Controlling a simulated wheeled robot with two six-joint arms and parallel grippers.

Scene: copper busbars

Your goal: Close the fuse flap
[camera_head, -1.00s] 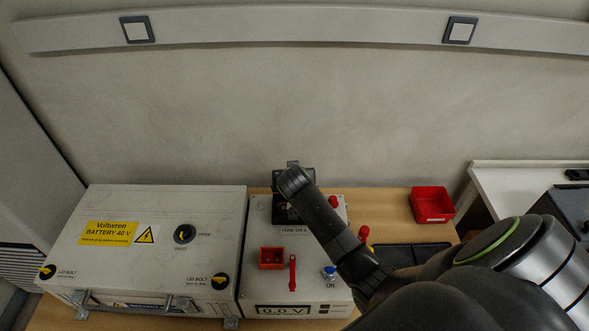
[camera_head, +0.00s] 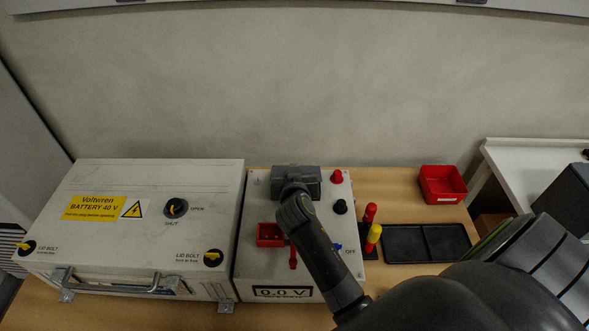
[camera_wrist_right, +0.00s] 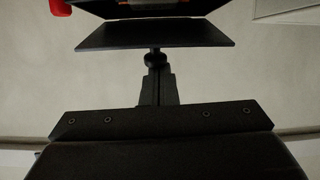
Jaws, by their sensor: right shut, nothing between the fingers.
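The fuse holder (camera_head: 310,181) is a grey block at the back of the white panel box, left of the red and black terminals. My right gripper (camera_head: 292,189) is shut and empty at its front, and my wrist hides part of it. In the right wrist view a dark flat plate, seemingly the fuse flap (camera_wrist_right: 120,35), lies across the top. A gap shows between it and the dark housing (camera_wrist_right: 190,8) behind. The tip of my shut right gripper (camera_wrist_right: 155,58) is just below the plate's edge; I cannot tell whether they touch. My left gripper is out of view.
The battery case (camera_head: 130,215) stands left of the panel box (camera_head: 258,225). A red switch lever (camera_head: 293,257) and a display (camera_head: 283,292) are at the front. Red and yellow handles (camera_head: 373,230), a black tray (camera_head: 425,243) and a red bin (camera_head: 443,185) are to the right.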

